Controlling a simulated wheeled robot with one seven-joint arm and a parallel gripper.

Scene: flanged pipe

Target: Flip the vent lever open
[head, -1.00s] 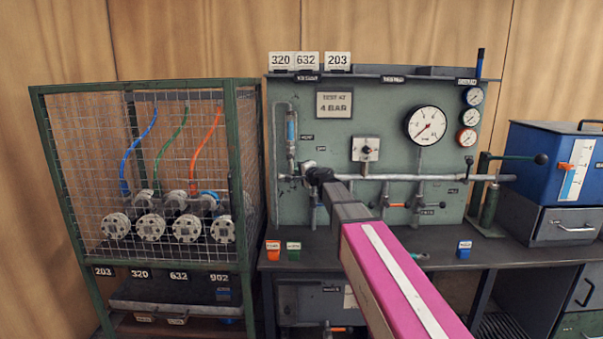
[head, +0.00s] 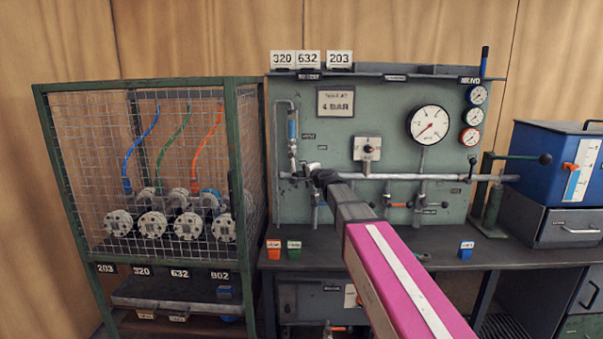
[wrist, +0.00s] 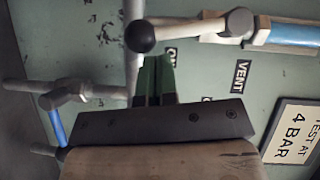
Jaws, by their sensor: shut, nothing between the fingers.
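The vent lever (wrist: 185,29) is a pale metal bar with a black ball knob (wrist: 140,36) at its left end in the wrist view. Its other end meets a pivot fitting beside a blue-sleeved pipe (wrist: 292,34). The VENT label (wrist: 241,75) is on the panel below it in that view. My gripper (wrist: 158,60) is shut and empty, its green fingertips just below the knob; I cannot tell whether they touch it. In the head view my gripper (head: 318,179) is at the panel's left side, where my arm hides most of the lever.
The green panel (head: 390,105) carries gauges, a horizontal pipe (head: 430,177) and the 4 BAR plate (head: 336,103). A mesh cage (head: 165,175) stands at left. Small orange (head: 273,249) and green (head: 294,249) containers are on the bench. More pipework (wrist: 70,96) lies left in the wrist view.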

